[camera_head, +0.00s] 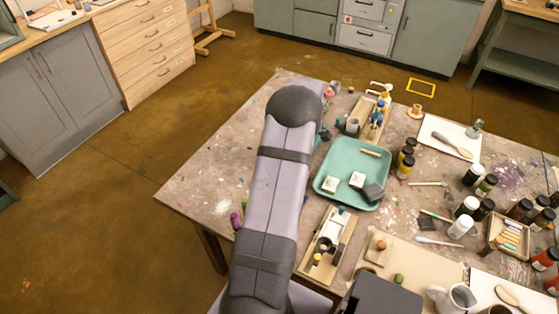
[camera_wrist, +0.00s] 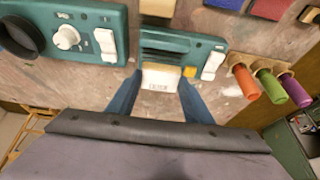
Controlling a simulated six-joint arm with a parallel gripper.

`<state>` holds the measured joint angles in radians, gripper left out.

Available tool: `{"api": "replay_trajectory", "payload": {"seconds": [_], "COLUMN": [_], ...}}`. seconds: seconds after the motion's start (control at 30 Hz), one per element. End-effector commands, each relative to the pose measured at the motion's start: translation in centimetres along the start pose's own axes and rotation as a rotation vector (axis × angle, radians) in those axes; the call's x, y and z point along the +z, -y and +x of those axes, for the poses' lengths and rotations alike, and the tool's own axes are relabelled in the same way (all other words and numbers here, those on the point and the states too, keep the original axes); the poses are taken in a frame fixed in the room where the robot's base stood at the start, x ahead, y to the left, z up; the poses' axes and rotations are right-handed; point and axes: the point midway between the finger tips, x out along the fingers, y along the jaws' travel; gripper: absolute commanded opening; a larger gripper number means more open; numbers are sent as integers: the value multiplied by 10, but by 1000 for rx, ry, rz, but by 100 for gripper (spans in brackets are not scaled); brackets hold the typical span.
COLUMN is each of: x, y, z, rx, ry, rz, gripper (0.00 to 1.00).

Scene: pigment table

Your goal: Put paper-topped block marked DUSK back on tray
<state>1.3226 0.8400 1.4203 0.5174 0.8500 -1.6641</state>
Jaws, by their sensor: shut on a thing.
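My gripper (camera_wrist: 160,98) is shut on a block with a white paper top (camera_wrist: 160,78). Dark lettering shows on the paper, too small to read for certain. The block is between the blue fingers, in front of a teal device; I cannot tell whether they touch. In the head view my own arm hides the gripper and the held block. The green tray (camera_head: 338,151) lies on the table right of my arm. Two white-topped blocks (camera_head: 329,185) (camera_head: 357,180) and a dark grey block (camera_head: 374,192) are on it, towards its near side. A tan stick lies at its far side.
In the wrist view, a teal device with a knob (camera_wrist: 66,36) stands left and a teal device with a yellow button (camera_wrist: 189,71) stands ahead. Orange, green and purple handles (camera_wrist: 268,86) are at right. Bottles (camera_head: 467,205) crowd the table's right. The tray's middle looks clear.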

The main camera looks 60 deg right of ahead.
Motion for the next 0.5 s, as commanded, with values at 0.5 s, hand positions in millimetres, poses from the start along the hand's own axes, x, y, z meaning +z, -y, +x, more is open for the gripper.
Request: {"api": "replay_trajectory", "payload": {"seconds": [0.5], "x": [-24], "y": [0], "z": [-58], "rx": [1], "ry": [0], "rz": [0], "gripper": [21]}}
